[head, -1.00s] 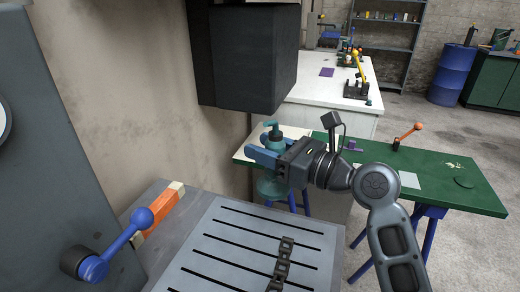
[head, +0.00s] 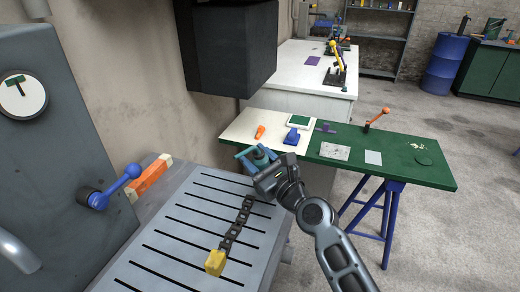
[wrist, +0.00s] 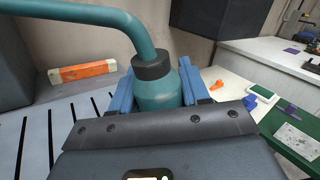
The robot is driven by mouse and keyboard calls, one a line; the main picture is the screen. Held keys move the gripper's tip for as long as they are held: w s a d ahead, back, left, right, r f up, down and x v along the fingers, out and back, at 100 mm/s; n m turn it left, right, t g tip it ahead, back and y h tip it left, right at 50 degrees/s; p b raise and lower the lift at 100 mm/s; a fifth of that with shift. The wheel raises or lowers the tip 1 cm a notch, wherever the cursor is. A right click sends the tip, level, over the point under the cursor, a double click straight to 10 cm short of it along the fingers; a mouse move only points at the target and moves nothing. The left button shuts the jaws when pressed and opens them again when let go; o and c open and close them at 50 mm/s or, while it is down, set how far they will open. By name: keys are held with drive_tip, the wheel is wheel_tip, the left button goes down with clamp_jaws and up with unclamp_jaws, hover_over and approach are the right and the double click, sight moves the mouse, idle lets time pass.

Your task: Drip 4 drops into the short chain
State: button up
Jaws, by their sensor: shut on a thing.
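My gripper (head: 254,161) is shut on a teal oil can (wrist: 158,92) with a dark collar and a long bent spout. In the wrist view the blue fingers stand on either side of the can's body, and the spout runs to the upper left. In the head view the can is small and partly hidden by my gripper. The short chain (head: 237,224), dark and linked, lies on the slotted grey machine table (head: 180,210). Its near end meets a yellow block (head: 215,262). My gripper is above the table's far right edge, close to the chain's far end.
An orange block with pale ends (head: 150,178) and a blue ball-ended lever (head: 120,185) are at the left. A dark box-shaped machine head (head: 226,48) hangs above. A green bench (head: 400,158) with small items stands behind at the right.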

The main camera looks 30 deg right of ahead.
drive_tip(key=shift+w+d+f+n+b, duration=0.1)
drive_tip(key=shift+d+f+n+b, duration=0.4)
drive_tip(key=shift+n, duration=0.5)
drive_tip(key=shift+f+t+b, duration=0.3)
drive_tip(key=shift+f+b, duration=0.1)
drive_tip(key=shift+b, duration=0.05)
drive_tip(key=n+b, duration=0.1)
drive_tip(key=b, duration=0.1)
drive_tip(key=f+n+y+b, duration=0.1)
drive_tip(key=b, duration=0.1)
drive_tip(key=shift+w+d+n, duration=0.15)
drive_tip(key=shift+d+n, duration=0.15)
drive_tip(key=shift+d, duration=0.05)
drive_tip(key=n+b, duration=0.1)
drive_tip(key=b, duration=0.2)
drive_tip(key=n+b, duration=0.2)
drive_tip(key=shift+d+f+t+y+b, duration=0.15)
drive_tip(key=shift+f+t+y+b, duration=0.15)
drive_tip(key=shift+f+y+b, duration=0.1)
drive_tip(key=shift+r, duration=0.3)
drive_tip(key=shift+f, duration=0.3)
drive_tip(key=shift+a+r+n+y+b, duration=0.15)
drive_tip(key=shift+r+n+y+b, duration=0.2)
drive_tip(key=shift+r+n+b, duration=0.75)
drive_tip(key=shift+a+r+n+y+b, duration=0.1)
drive_tip(key=shift+r+n+y+b, duration=0.3)
drive_tip(key=shift+r+n, duration=0.7)
idle(2.1)
